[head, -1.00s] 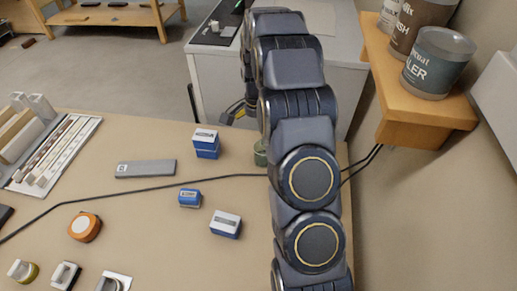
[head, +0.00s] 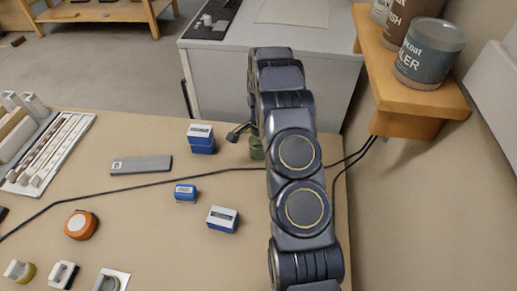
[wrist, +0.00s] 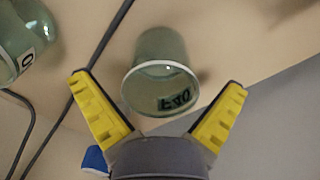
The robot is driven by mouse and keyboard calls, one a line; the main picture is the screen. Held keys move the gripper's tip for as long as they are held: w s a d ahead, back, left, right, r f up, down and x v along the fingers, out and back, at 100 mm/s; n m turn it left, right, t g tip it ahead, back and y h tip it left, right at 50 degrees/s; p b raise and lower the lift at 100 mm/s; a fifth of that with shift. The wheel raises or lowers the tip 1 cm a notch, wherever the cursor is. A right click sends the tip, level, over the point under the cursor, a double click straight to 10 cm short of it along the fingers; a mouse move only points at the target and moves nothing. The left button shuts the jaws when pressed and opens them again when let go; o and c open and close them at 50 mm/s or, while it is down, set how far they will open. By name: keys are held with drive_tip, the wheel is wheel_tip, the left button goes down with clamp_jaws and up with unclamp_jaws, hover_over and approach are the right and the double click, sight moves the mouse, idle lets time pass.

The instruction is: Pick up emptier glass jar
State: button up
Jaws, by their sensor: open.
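In the wrist view, a greenish glass jar (wrist: 158,50) appears between my fingertips, its rim facing the camera and a dark-lettered label showing through it; I see no contents. My gripper (wrist: 159,85) is open, with its yellow-padded fingers apart on either side of the rim and no contact visible. A second greenish glass jar (wrist: 22,38) with a white label is cut off at the upper left; its fill cannot be told. In the head view, one green jar (head: 257,148) shows beside my arm, which hides the rest.
A black cable (head: 120,188) crosses the tan bench (head: 150,240). Blue-and-white boxes (head: 201,138) and a grey bar (head: 141,166) lie left of my arm. A wooden shelf (head: 425,105) with cans stands at the right. A blue item (wrist: 94,159) shows in the wrist view.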

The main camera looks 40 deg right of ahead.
drive_tip(key=shift+r, duration=0.1)
drive_tip(key=c, duration=1.2)
drive_tip(key=shift+r, duration=0.2)
drive_tip(key=shift+w+r, duration=0.1)
drive_tip(key=shift+r, duration=0.7)
drive_tip(key=s+a+r, duration=0.7)
drive_tip(key=s+r, duration=0.4)
drive_tip(key=s, duration=0.1)
drive_tip(key=shift+s, duration=0.1)
idle(0.9)
